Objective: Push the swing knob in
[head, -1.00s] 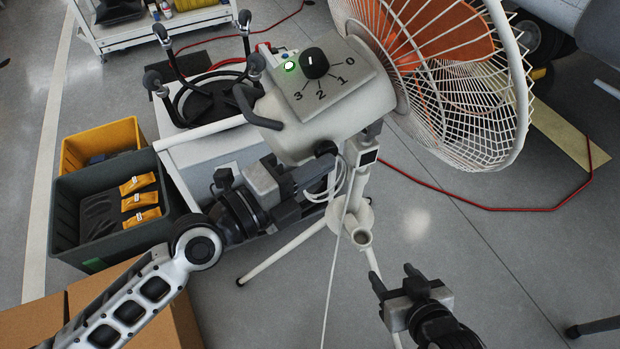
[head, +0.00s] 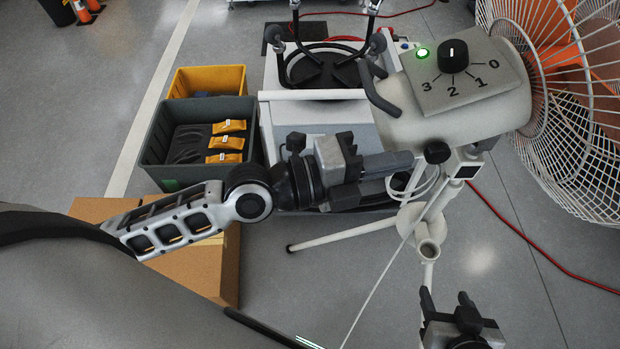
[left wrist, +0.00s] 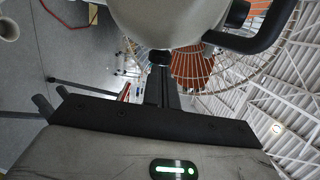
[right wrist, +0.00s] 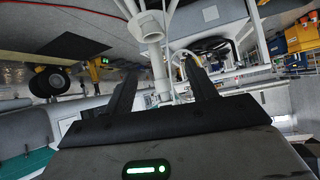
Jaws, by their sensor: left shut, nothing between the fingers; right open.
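The floor fan's cream motor housing (head: 400,126) stands on a white tripod. A small round black knob (head: 437,152), which looks like the swing knob, sits low on the housing. My left gripper (head: 410,161) is shut and empty, its fingertips just left of this knob and pointing at it. In the left wrist view, the shut fingers (left wrist: 161,82) line up with a dark knob (left wrist: 160,57) under the housing; I cannot tell whether they touch it. My right gripper (head: 447,298) is open and empty, lower down near the tripod, and its fingers also show in the right wrist view (right wrist: 165,95).
A black speed dial (head: 453,56) sits on the panel above, beside a lit green lamp (head: 423,53). The fan cage (head: 575,130) is at the right. A grey crate (head: 157,150) and cardboard boxes (head: 215,262) stand at left. A white cord hangs by the tripod.

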